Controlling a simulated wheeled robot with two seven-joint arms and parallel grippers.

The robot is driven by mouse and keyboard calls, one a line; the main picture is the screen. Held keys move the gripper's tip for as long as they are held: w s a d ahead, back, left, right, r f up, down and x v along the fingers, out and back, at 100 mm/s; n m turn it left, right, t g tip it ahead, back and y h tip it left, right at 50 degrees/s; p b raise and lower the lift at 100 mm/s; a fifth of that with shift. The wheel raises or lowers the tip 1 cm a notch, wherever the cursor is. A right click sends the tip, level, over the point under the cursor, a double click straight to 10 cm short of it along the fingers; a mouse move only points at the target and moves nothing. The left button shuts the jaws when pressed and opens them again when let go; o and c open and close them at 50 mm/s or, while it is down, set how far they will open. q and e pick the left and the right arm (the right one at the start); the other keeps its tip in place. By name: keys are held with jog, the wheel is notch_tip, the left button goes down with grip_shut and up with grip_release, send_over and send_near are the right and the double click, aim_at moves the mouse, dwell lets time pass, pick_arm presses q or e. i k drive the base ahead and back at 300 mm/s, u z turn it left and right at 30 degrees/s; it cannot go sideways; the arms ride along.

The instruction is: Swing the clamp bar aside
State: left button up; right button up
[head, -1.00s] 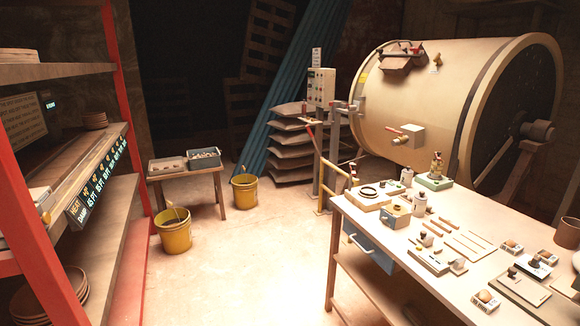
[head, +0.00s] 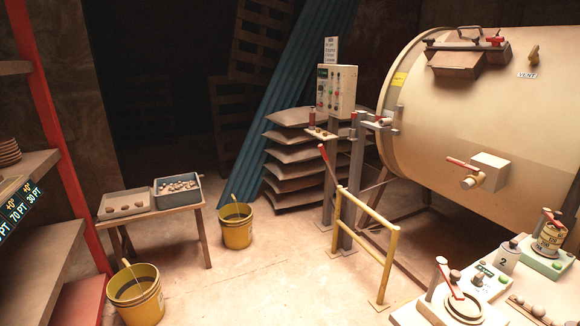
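A large cream drum (head: 450,120) lies on its side at the right. On its upper side is a brown hatch (head: 455,64), with a dark bar (head: 464,46) across it and red knobs at the bar's right part. The bar appears to lie across the hatch; I cannot tell for certain that it is the clamp bar. Neither of my grippers is in view.
A yellow rail (head: 368,232) and a control box (head: 336,91) on a post stand before the drum. Yellow buckets (head: 136,296) (head: 236,228) and a small table (head: 165,217) with trays stand left. Shelves edge the left side. The middle floor is clear.

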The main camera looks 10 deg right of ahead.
aim_at(475, 45)
jog(key=i, duration=2.7)
jog(key=z, duration=2)
jog(key=i, duration=1.25)
jog(key=u, duration=0.75)
